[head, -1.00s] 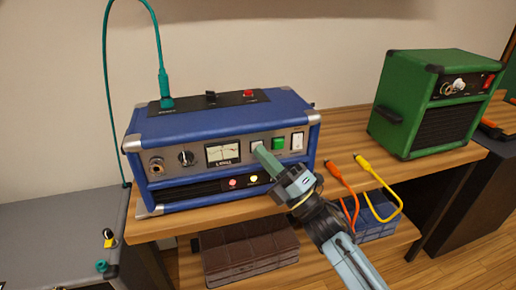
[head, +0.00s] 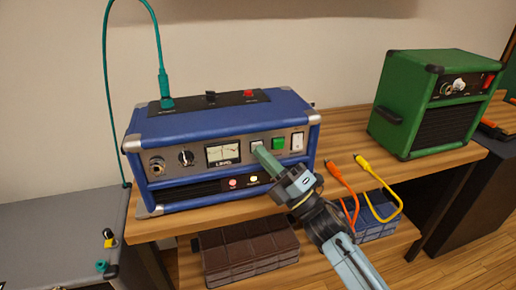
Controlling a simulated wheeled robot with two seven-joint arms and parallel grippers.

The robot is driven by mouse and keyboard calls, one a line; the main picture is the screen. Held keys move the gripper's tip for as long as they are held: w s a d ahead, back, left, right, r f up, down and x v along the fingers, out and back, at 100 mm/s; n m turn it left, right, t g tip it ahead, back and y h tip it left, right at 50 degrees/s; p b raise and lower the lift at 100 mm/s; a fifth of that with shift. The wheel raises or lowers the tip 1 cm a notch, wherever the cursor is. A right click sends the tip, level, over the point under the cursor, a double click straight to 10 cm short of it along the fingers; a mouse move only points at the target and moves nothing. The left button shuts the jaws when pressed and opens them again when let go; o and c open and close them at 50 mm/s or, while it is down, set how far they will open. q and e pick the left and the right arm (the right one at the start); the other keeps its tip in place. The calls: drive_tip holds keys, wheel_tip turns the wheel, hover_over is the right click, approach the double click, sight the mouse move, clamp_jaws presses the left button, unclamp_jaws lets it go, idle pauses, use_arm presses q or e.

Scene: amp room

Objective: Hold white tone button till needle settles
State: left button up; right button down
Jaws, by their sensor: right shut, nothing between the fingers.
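The blue amp head (head: 222,145) stands on the wooden bench with its silver front panel facing me. The white tone button (head: 256,144) is on the panel, left of a green button (head: 279,144). My right gripper (head: 262,153) is shut and empty, its fingertips at the white button's lower edge and partly covering it; they look to be touching it, but I cannot tell how far it is pressed. The needle meter (head: 223,154) is lit, left of the button; its needle is too small to read surely. My left gripper is out of view.
A white rocker switch (head: 297,142) sits right of the green button. A green amp (head: 435,104) stands at the right. Orange (head: 343,185) and yellow (head: 384,181) cables hang over the bench edge near my right arm. A teal cable (head: 106,80) plugs into the blue amp's top.

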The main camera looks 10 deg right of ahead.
drive_tip(key=shift+s, duration=0.15)
drive_tip(key=shift+s+p, duration=0.35)
drive_tip(key=shift+s, duration=0.35)
drive_tip(key=shift+s+d+p, duration=0.1)
drive_tip(key=shift+s+p, duration=0.7)
drive_tip(key=shift+s, duration=1.75)
